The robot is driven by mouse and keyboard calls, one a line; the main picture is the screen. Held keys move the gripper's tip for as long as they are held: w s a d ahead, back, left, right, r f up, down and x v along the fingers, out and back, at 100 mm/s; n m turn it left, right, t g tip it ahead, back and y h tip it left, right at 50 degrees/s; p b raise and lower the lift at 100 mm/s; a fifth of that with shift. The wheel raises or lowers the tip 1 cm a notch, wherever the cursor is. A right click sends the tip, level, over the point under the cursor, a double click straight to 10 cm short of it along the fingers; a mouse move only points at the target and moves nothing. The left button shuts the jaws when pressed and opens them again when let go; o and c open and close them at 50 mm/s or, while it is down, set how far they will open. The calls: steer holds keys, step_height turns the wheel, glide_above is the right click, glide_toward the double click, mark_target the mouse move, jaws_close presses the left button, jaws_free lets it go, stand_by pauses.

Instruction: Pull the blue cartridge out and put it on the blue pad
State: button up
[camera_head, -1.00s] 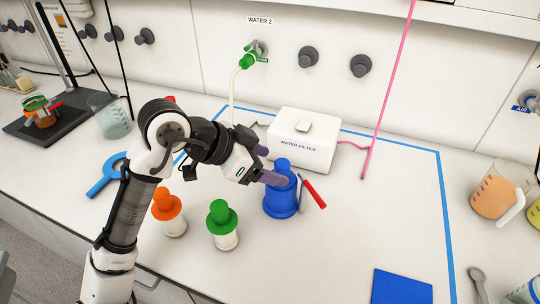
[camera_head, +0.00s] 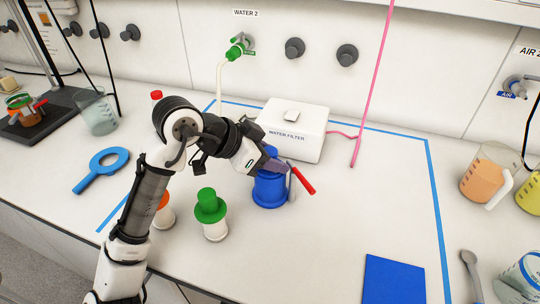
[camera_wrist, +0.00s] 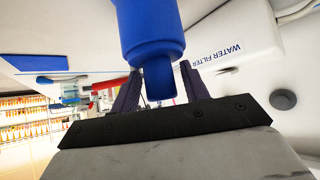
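The blue cartridge (camera_head: 270,190) stands upright on the bench in front of the water filter box; I cannot make out where cartridge and holder meet. In the wrist view its knob (camera_wrist: 158,82) lies between the two fingers of my gripper (camera_wrist: 160,88), with a narrow gap on each side. In the head view my gripper (camera_head: 276,160) is at the cartridge's top, and its fingers partly hide the knob. My gripper looks open. The flat blue pad (camera_head: 394,280) lies bare at the front right of the bench.
A lever with a red handle (camera_head: 303,180) stands right beside the cartridge. The water filter box (camera_head: 293,128) is close behind. Green-capped (camera_head: 210,206) and orange-capped (camera_head: 163,216) cartridges stand at left front. Bench between cartridge and pad is clear.

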jaws_close()
steer(key=shift+r+p, duration=0.6)
steer(key=shift+r, duration=0.1)
stand_by(0.6)
steer(key=shift+r+p, duration=3.15)
steer(key=shift+r, duration=0.85)
